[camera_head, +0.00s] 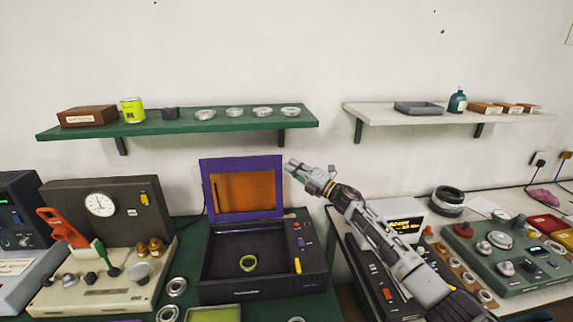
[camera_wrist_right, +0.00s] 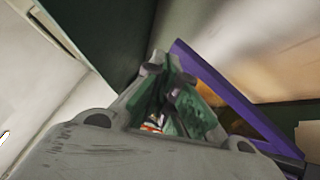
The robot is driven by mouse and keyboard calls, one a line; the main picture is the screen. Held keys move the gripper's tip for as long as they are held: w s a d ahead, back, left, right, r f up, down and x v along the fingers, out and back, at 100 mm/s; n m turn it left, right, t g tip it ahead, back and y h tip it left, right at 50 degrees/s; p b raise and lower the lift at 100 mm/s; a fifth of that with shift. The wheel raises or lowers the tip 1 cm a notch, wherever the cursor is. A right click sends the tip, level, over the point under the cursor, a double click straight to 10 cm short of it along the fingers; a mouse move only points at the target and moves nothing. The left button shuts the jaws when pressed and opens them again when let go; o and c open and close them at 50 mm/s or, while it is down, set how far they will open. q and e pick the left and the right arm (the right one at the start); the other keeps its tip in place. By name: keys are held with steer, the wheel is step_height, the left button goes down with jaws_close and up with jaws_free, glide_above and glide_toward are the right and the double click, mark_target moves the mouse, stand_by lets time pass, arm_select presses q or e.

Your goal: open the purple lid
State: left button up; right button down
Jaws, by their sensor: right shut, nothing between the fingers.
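The purple lid (camera_head: 242,160) stands raised at the back of a black box (camera_head: 262,291). It is a purple frame around an orange panel. A yellow-green ring (camera_head: 248,263) lies inside the box. My right gripper (camera_head: 293,164) is shut and empty, just right of the lid's upper right corner. In the right wrist view the purple frame (camera_wrist_right: 228,95) runs right beside the gripper fingers (camera_wrist_right: 168,80); I cannot tell whether they touch. My left gripper is not in view.
A green shelf (camera_head: 180,127) with rings and a yellow can hangs above the lid. A machine with a dial (camera_head: 99,204) stands left. A green control panel (camera_head: 508,252) stands right. Loose rings (camera_head: 175,287) lie left of the box.

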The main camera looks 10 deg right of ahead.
steer(key=v, duration=0.7)
stand_by(0.6)
